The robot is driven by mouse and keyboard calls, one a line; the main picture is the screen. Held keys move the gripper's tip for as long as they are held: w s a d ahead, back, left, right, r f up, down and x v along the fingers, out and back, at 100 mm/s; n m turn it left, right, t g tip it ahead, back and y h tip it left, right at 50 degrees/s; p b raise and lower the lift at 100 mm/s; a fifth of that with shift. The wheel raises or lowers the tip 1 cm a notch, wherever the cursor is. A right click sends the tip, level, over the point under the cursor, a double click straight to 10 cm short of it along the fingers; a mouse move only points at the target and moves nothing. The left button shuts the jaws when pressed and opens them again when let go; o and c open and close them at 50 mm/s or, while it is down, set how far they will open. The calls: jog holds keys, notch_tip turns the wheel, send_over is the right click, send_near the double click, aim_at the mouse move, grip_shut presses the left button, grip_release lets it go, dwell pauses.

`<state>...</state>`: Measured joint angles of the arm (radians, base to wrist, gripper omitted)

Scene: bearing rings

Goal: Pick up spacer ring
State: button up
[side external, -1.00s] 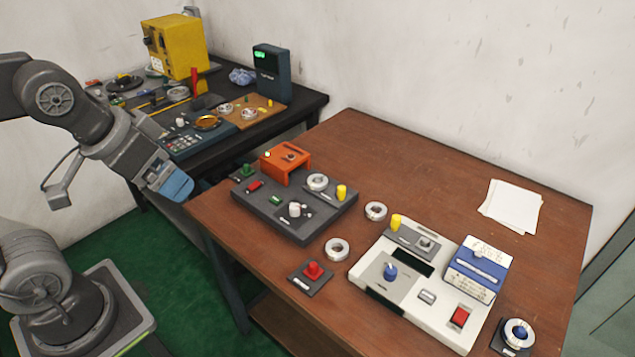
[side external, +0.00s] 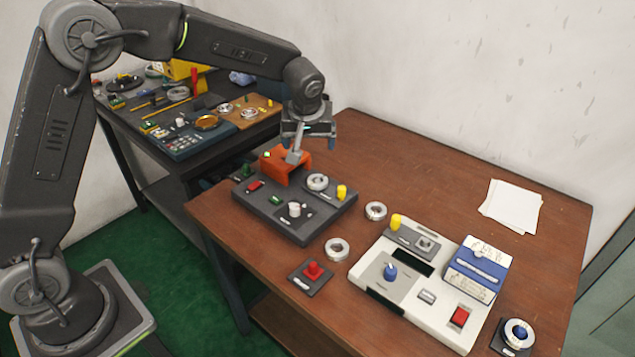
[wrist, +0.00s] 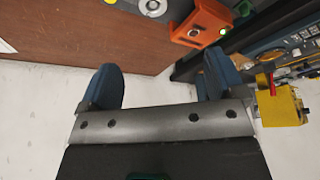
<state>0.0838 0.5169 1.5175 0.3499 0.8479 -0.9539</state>
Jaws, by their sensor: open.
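Several metal rings are in the side view, and I cannot tell by look which is the spacer ring. One ring (side external: 317,182) sits on the dark grey panel (side external: 268,217). Two rings lie flat on the brown table: one (side external: 375,211) behind, one (side external: 337,249) nearer the front. Another ring (side external: 518,333) is around a blue-topped part at the front right. My gripper (side external: 309,131) is open and empty, above and behind the orange bracket (side external: 287,161). In the wrist view, its blue fingers (wrist: 162,66) are apart, with a ring (wrist: 152,6) partly cut off at the top edge.
A white console (side external: 427,294) with a blue and white box (side external: 478,268) stands at the table's right front. A red button block (side external: 312,272) and yellow pegs (side external: 342,191) stand nearby. Paper (side external: 512,207) lies at the back right.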

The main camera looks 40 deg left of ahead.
send_near(318, 180)
notch_tip(318, 180, down, 3)
jog(key=shift+w+a+r+n, duration=0.1)
jog(key=shift+w+r+n, duration=0.1)
jog(key=shift+n, duration=0.2)
jog(key=shift+a+x, duration=0.2)
jog(key=shift+x, duration=2.65)
jog(key=shift+r, duration=0.1)
jog(key=c, duration=1.2)
jog(key=shift+r, duration=0.15)
